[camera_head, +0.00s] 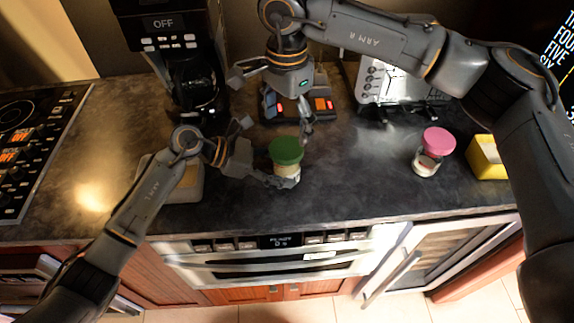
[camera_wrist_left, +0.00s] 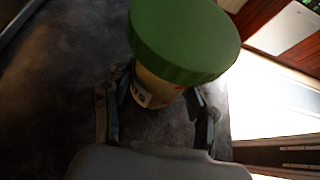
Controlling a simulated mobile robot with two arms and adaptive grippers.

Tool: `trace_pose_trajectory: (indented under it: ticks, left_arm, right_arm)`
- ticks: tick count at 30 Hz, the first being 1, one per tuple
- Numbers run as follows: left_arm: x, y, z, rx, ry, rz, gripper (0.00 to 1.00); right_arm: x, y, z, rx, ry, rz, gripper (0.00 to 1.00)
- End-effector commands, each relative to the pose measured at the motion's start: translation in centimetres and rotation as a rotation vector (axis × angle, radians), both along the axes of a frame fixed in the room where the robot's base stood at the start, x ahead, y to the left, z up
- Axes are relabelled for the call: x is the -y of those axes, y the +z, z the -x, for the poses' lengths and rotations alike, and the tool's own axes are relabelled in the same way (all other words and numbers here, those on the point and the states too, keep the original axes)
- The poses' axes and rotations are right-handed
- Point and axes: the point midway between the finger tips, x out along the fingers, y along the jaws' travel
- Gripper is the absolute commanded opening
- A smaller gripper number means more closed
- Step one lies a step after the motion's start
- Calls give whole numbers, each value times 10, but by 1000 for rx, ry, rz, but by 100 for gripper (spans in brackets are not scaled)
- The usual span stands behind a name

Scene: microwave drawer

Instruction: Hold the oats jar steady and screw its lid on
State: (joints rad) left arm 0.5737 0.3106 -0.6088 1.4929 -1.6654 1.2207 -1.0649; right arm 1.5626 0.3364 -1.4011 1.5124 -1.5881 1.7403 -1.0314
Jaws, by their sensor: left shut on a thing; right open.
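The oats jar (camera_head: 288,173) stands upright on the dark counter near its front edge. A green lid (camera_head: 286,150) sits on top of it; I cannot tell how tightly. In the left wrist view the green lid (camera_wrist_left: 184,38) hides most of the jar (camera_wrist_left: 155,88), and part of a label shows. My left gripper (camera_head: 283,181) is shut around the jar's body from the left; its fingers also show in the left wrist view (camera_wrist_left: 158,112). My right gripper (camera_head: 275,104) is open and empty, above and behind the jar.
A jar with a pink lid (camera_head: 437,142) and a yellow box (camera_head: 487,158) stand to the right. A coffee maker (camera_head: 165,42), a toaster (camera_head: 392,85) and a dark rack (camera_head: 322,106) are at the back. A light container (camera_head: 187,184) is behind my left arm.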

Motion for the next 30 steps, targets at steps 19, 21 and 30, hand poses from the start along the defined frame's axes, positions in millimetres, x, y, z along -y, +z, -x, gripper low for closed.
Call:
trace_pose_trajectory:
  ticks: [19,21,30]
  left_arm:
    - [0,0,0,0,0,0,83]
    - [-1,0,0,0,0,-1,83]
    - [-39,19,-1,1,3,-4,83]
  right_arm:
    - [0,0,0,1,0,-1,82]
    - [0,0,0,1,0,-1,82]
    - [0,0,0,1,0,-1,82]
